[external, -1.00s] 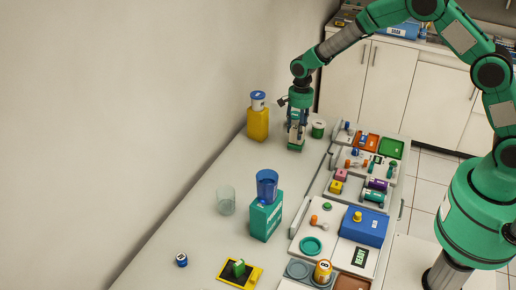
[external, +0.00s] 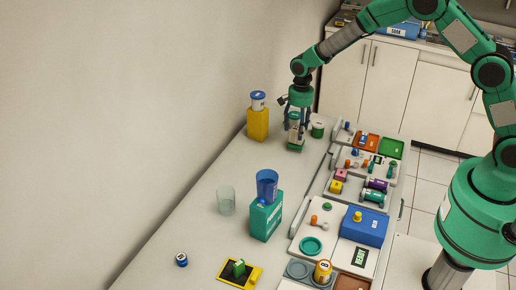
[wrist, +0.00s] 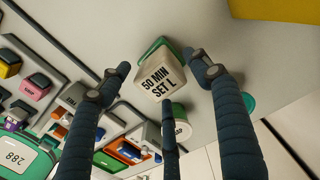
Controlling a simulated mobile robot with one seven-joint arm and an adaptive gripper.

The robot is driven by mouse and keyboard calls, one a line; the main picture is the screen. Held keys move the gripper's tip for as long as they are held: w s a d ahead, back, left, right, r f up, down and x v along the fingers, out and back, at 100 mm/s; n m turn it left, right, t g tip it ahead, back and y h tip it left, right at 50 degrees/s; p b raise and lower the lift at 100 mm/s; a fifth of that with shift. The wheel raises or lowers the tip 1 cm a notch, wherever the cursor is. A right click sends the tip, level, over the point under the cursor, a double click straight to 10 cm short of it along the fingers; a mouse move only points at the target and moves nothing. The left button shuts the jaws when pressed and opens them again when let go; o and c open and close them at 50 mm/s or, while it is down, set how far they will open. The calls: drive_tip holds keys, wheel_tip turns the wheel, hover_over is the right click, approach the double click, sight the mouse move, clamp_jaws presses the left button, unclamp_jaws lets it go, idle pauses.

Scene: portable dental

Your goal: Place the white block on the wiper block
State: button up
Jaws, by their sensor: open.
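A white block (wrist: 160,82) lettered "50 MIN SET L" sits on a green block (wrist: 150,47) in the wrist view. In the external view the white block (external: 295,128) stands upright on the green block (external: 295,147), at the far end of the table. No wiper label is readable, so I cannot tell whether this green block is the wiper block. My gripper (external: 297,119) is open just above and around the white block. In the wrist view my gripper (wrist: 157,75) has its fingers spread around it, with gaps visible at the sides.
A yellow block (external: 257,125) with a white-blue can on top stands to the left. A green-white can (external: 318,129) is close on the right. Trays with small items line the right side. A teal box (external: 265,219) bears a blue cup.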

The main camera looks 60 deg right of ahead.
wheel_tip(320, 180, up, 12)
drive_tip(key=p, duration=0.2)
drive_tip(key=shift+d+f, duration=0.2)
drive_tip(key=shift+f, duration=0.05)
idle(0.6)
wheel_tip(320, 180, up, 14)
drive_tip(key=n+t, duration=0.1)
drive_tip(key=n, duration=0.3)
hover_over(298, 128)
drive_tip(key=s+a, duration=0.3)
drive_tip(key=s, duration=0.5)
drive_tip(key=s+a+r+n+t, duration=0.2)
drive_tip(key=s+a+r+n, duration=0.15)
drive_tip(key=s+r, duration=0.75)
drive_tip(key=s+a+r+n+t, duration=0.1)
drive_tip(key=s+n, duration=0.4)
drive_tip(key=s, duration=0.9)
drive_tip(key=s+a+r+n+t, duration=0.1)
drive_tip(key=s+n, duration=0.4)
drive_tip(key=s, duration=0.9)
drive_tip(key=shift+s+a+r+t, duration=0.3)
drive_tip(key=shift+a, duration=0.55)
